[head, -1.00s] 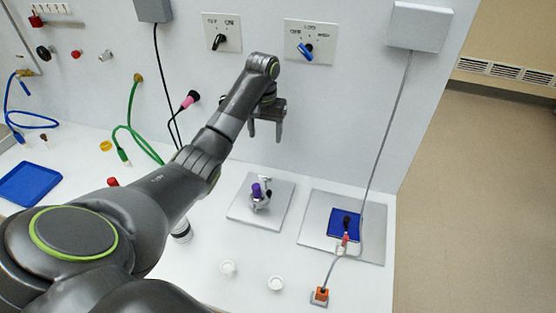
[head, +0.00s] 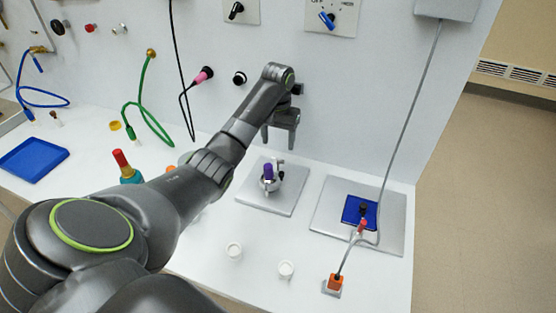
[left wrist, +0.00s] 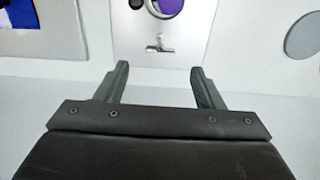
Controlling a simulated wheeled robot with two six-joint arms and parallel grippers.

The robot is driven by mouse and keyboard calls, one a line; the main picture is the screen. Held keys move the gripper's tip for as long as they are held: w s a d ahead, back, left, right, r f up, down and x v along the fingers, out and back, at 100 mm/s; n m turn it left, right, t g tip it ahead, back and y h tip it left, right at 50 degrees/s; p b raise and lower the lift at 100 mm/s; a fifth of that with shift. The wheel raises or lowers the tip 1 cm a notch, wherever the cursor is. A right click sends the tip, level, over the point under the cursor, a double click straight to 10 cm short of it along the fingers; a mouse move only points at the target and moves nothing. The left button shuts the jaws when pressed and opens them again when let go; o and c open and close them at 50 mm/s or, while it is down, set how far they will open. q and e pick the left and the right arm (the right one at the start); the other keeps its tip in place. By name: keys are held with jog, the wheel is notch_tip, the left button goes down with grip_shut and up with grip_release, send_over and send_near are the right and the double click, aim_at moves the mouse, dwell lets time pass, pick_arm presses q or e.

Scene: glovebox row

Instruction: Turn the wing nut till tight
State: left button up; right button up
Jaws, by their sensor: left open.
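A small silver winged part, which looks like the wing nut (left wrist: 160,44), lies in the left wrist view just beyond the fingertips, wings spread left and right. In the head view it is too small to make out clearly beside the round metal fitting with a purple top (head: 268,172). The fitting stands on a grey square plate (head: 290,200). My left gripper (head: 279,142) is open and empty, above and behind the fitting, near the wall. Its two fingers also show apart in the left wrist view (left wrist: 160,70). My right gripper is not in view.
A second grey plate (head: 392,232) with a blue pad (head: 352,209) and a red-tipped cable is to the right. Two white cups (head: 286,269) and an orange block (head: 335,283) stand in front. A grey cable hangs at right. The wall is close behind.

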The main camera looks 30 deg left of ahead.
aim_at(278, 160)
pick_arm(q)
notch_tip(278, 160, down, 7)
jog(key=shift+r+p, duration=0.2)
jog(key=shift+p, duration=0.15)
jog(key=c, duration=1)
jog(key=shift+r, duration=0.1)
